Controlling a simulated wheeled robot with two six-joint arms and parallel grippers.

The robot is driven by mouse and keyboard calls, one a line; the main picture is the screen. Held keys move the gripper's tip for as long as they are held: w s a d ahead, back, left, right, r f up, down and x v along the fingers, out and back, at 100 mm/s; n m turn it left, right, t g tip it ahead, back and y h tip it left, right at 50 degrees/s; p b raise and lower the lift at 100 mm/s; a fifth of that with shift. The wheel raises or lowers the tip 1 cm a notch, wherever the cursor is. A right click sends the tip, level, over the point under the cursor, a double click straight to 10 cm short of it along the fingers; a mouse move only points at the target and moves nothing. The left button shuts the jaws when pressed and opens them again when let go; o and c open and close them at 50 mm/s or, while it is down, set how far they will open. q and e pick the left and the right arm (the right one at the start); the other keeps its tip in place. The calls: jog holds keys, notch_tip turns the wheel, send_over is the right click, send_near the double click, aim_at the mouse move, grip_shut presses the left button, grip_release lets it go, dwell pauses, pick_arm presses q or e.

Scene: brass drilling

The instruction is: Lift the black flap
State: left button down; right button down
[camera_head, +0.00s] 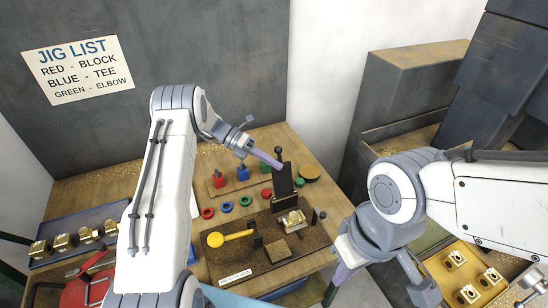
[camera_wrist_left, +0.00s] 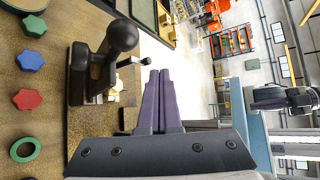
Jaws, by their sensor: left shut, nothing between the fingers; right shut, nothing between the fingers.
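The black flap (camera_head: 283,182) stands upright at the back of the drilling fixture, with a black ball knob (camera_head: 279,150) at its top. In the left wrist view the ball knob (camera_wrist_left: 122,35) and the dark flap (camera_wrist_left: 80,72) show to the left of my fingers. My left gripper (camera_head: 276,162) has its purple fingers shut and empty, close beside the flap's top in the head view. In the left wrist view the fingers (camera_wrist_left: 161,82) appear apart from the knob. My right gripper (camera_head: 335,288) is shut and empty, low at the right of the table.
A brass part (camera_head: 291,221) sits on the dark fixture board (camera_head: 240,262), beside a yellow-handled tool (camera_head: 229,238). Red, blue and green pieces lie behind. A blue tray of brass blocks (camera_head: 62,262) is at left; a yellow tray (camera_head: 452,297) with brass parts is at right.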

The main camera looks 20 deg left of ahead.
pick_arm(q)
jog(key=w+a+f+b, duration=0.2)
jog(key=a+f+b, duration=0.2)
jog(key=a, duration=0.4)
jog(key=s+d+r+m+t+y, duration=0.25)
jog(key=s+m+y, duration=0.45)
jog(key=s+m, duration=0.6)
jog(key=s+d+r+m+t+y, duration=0.25)
jog(key=s+m+y, duration=0.5)
jog(key=m, duration=0.85)
jog(key=s+d+r+m+g+h+b, duration=0.2)
jog(key=s+d+m, duration=0.6)
jog(key=s+d, duration=0.6)
jog(key=shift+s+r+m+g+b, duration=0.35)
jog(key=shift+s+m+g+b, duration=0.05)
jog(key=shift+s+g+b, duration=0.35)
jog(key=shift+d, duration=0.2)
